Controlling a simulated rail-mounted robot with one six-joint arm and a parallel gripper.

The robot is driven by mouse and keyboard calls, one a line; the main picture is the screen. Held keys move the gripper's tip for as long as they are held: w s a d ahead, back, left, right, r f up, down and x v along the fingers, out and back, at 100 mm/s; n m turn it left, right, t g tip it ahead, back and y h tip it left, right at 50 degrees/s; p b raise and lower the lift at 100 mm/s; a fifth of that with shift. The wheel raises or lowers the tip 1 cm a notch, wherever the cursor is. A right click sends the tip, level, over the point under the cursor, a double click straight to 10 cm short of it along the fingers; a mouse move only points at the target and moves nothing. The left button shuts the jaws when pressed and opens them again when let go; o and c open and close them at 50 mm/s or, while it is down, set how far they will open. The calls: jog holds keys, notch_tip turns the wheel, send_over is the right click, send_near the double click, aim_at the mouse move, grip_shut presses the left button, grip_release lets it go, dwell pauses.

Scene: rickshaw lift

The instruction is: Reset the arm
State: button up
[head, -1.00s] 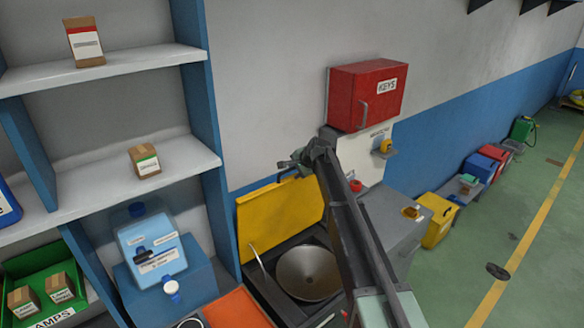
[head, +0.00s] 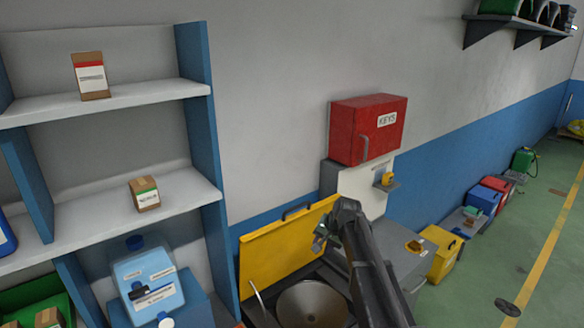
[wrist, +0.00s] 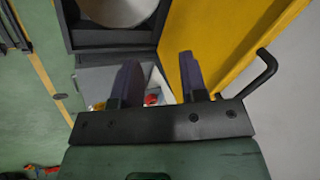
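My gripper (head: 322,236) is at the end of my raised arm in the head view, in front of the right part of the raised yellow lid (head: 275,245). In the wrist view, the two dark fingers of my gripper (wrist: 158,75) stand apart with nothing held between them. The yellow lid (wrist: 230,35) with its black handle (wrist: 266,75) is close on the right there. A metal bowl (head: 312,303) sits in the dark open box below the lid, and it also shows at the top of the wrist view (wrist: 118,8).
A red KEYS box (head: 367,130) hangs on the wall behind my arm. A shelf unit (head: 110,205) with small cartons and a blue jug (head: 148,280) stands left. A grey cabinet (head: 408,255) and yellow bin (head: 441,255) are right. The green floor (head: 490,275) beyond is mostly clear.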

jog(key=s+d+f+n+g+h+b, duration=0.1)
jog(key=s+f+n+g+b, duration=0.1)
jog(key=s+f+b, duration=0.7)
jog(key=s+d+f+n+g+h+b, duration=0.1)
jog(key=s+f+b, duration=0.8)
jog(key=s, duration=1.2)
notch_tip(320, 180, down, 4)
jog(key=shift+d+r+n+g+h, duration=0.1)
jog(key=shift+d+n+g+h, duration=0.3)
jog(key=shift+d+n+h, duration=0.55)
